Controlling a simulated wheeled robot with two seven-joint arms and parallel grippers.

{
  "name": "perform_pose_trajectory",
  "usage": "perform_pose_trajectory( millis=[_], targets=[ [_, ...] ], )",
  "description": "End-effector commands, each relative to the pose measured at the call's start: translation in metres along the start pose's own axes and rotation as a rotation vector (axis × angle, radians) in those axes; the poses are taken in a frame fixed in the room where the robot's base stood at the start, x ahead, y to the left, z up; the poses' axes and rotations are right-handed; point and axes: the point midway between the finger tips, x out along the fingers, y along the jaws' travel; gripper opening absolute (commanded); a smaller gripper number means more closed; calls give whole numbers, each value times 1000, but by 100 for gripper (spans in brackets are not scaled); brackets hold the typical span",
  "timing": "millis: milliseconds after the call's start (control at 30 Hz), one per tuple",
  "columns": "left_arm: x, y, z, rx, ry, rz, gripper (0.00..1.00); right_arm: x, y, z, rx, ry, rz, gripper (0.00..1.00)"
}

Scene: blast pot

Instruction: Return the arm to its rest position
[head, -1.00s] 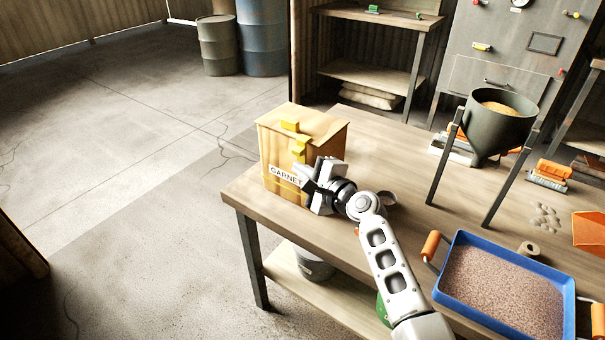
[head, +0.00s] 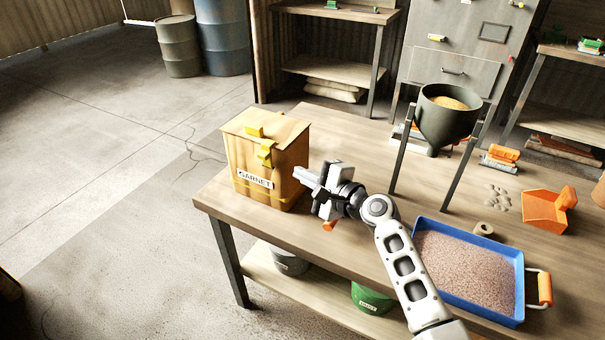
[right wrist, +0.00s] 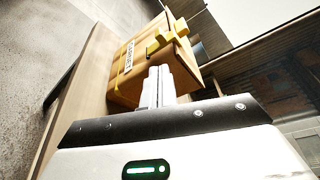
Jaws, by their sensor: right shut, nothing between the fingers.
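My right gripper (head: 318,181) is shut and empty above the left part of the workbench (head: 335,258). It is just right of a wooden box labelled GARNET (head: 262,165), and a gap shows between them in the head view. The box has yellow latch pieces on its top and front, and its lid looks closed. In the right wrist view the shut fingers (right wrist: 158,88) point toward the box (right wrist: 140,75). My right arm reaches in from the bottom right. My left gripper is not in view.
A grey hopper pot (head: 447,118) on legs stands right of the gripper. A blue tray (head: 415,222) of brown grit lies right of my forearm. An orange scoop (head: 545,208) and a small ring (head: 484,229) lie behind it. Buckets (head: 372,299) stand on the lower shelf.

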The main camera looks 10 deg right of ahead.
Motion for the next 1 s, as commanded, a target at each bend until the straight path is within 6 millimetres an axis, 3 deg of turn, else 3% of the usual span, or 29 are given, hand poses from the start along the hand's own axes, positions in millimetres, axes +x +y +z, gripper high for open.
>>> perform_pose_trajectory(
  millis=[267, 367, 433, 567, 700, 833, 1000],
  targets=[
    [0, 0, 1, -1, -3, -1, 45, 0, 2, 0, -4, 2, 2, 0],
    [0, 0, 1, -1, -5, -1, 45, -8, 19, -3, -69, 25, 34, 0],
    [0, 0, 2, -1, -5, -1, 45, -21, 47, -6, -185, 59, 87, 0],
    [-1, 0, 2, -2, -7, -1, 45, -68, 119, -7, -565, 115, 252, 0],
    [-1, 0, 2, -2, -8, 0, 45, -137, 188, 6, -1072, 97, 449, 0],
    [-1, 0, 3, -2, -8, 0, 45, -190, 222, 27, -1462, 20, 573, 0],
    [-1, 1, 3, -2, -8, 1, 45, -224, 237, 45, -1739, -62, 639, 0]
  ],
)
